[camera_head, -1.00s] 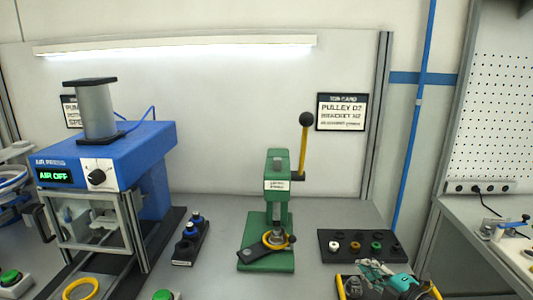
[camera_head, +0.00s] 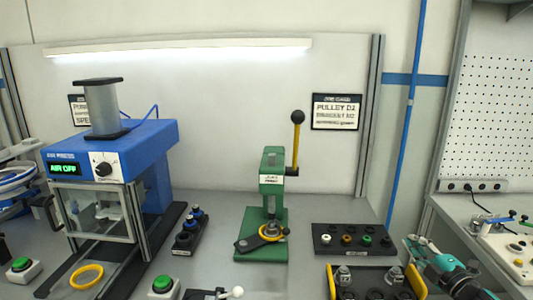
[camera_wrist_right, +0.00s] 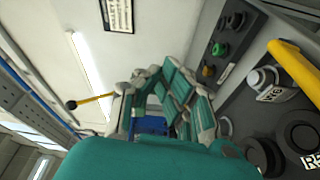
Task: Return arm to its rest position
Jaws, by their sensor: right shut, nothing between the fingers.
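My right gripper (camera_head: 413,243) is at the lower right in the head view, with its teal arm coming in from the lower right corner. It is beside the yellow-handled tray (camera_head: 333,283) and right of the black strip of bushings. In the right wrist view the grey and teal fingers (camera_wrist_right: 165,98) are shut with nothing held. They hide part of the scene behind them. My left gripper does not show in any view.
A green arbor press (camera_head: 272,190) with a yellow ring at its base stands mid-bench. A blue air press (camera_head: 140,150) reading AIR OFF stands left. A black bushing strip (camera_head: 325,246) lies right of the green press. A side bench (camera_head: 480,212) borders the right.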

